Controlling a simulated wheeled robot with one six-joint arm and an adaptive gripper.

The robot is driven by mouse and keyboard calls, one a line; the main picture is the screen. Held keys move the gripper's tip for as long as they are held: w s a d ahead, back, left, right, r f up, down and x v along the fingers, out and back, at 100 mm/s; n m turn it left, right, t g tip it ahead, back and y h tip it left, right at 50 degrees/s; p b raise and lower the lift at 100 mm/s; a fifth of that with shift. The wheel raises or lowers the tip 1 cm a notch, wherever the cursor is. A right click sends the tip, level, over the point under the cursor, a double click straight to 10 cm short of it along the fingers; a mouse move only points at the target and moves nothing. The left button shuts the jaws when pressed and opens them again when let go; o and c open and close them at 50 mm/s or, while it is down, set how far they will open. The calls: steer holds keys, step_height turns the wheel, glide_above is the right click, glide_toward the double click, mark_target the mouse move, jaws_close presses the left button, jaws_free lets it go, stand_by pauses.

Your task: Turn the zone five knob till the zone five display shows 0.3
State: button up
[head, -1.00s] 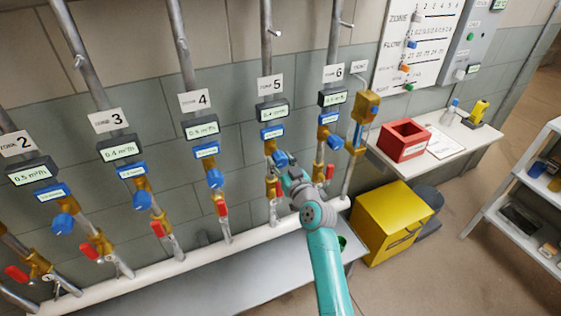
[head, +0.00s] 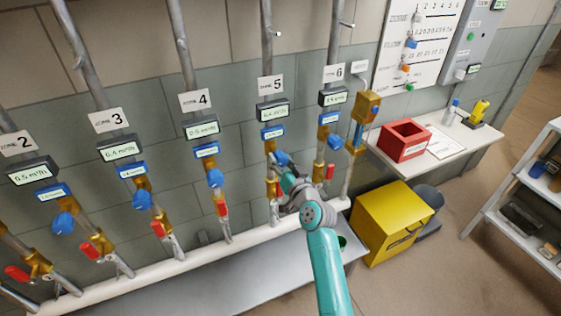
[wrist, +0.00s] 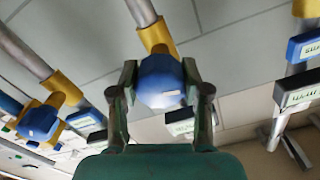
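The zone five knob is blue and shows in the head view (head: 281,159) on the pipe below the zone 5 sign. In the wrist view the knob (wrist: 161,80) sits between the two fingers of my gripper (wrist: 160,78), with a finger against each side. My gripper also shows in the head view (head: 287,176), reaching up to the knob from below. The zone five display (head: 272,113) is a dark box with a pale green screen above the knob; its digits are too small to read surely.
The zone 4 knob (head: 215,178) is on the pipe to the left, and the zone 6 pipe with its blue knob (head: 335,142) is close on the right. Red-handled valves sit below. A yellow box (head: 390,222) stands on the floor at right.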

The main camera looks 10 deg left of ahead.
steer(key=o, duration=0.4)
steer(key=shift+o, duration=0.2)
steer(key=v, duration=1.2)
